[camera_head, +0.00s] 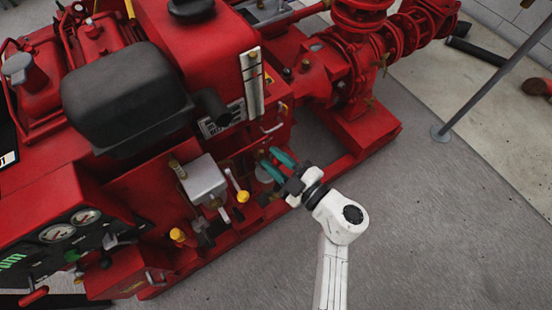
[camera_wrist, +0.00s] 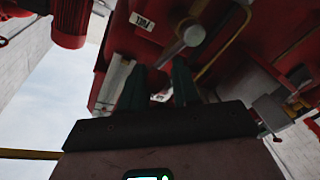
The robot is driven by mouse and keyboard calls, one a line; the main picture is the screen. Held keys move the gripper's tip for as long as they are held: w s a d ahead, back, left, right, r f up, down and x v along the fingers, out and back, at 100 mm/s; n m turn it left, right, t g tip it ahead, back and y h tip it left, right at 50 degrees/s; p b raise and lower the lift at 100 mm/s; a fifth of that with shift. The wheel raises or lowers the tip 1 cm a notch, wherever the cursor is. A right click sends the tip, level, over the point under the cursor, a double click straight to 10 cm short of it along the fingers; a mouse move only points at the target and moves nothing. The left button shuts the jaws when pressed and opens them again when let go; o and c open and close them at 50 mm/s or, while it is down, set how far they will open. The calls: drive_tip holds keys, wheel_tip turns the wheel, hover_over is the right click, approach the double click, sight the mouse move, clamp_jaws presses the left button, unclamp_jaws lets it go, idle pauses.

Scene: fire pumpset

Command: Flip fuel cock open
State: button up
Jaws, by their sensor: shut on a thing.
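My gripper (camera_head: 268,158) is at the lower side of the red pumpset (camera_head: 85,190), with its two teal fingers reaching in toward the machine. In the wrist view my gripper (camera_wrist: 158,78) points up at the red underside, next to a white FUEL label (camera_wrist: 142,21). The fingers stand a little apart, shut on a small part between them that I take to be the fuel cock.
A grey rod with a round end (camera_wrist: 193,36) and a yellowish pipe (camera_wrist: 226,42) are close to my fingers. A grey box (camera_head: 204,180) and yellow-knobbed levers (camera_head: 242,196) sit left of my gripper.

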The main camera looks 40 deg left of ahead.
drive_tip(key=shift+s+r+n+p, duration=0.1)
drive_tip(key=shift+s+n+p, duration=0.15)
drive_tip(key=shift+n+p, duration=0.4)
clamp_jaws()
drive_tip(key=shift+s+a+n+h, duration=0.15)
drive_tip(key=shift+s+n+h, duration=0.15)
drive_tip(key=shift+n, duration=0.45)
drive_tip(key=o, duration=0.9)
unclamp_jaws()
drive_tip(key=shift+o, duration=0.2)
drive_tip(key=s+d+p, duration=0.1)
drive_tip(key=d+p, duration=0.1)
drive_tip(key=d, duration=0.8)
drive_tip(key=shift+s+d+r, duration=0.2)
drive_tip(key=shift+s+d, duration=0.05)
drive_tip(key=shift+d, duration=0.1)
drive_tip(key=shift+o, duration=0.2)
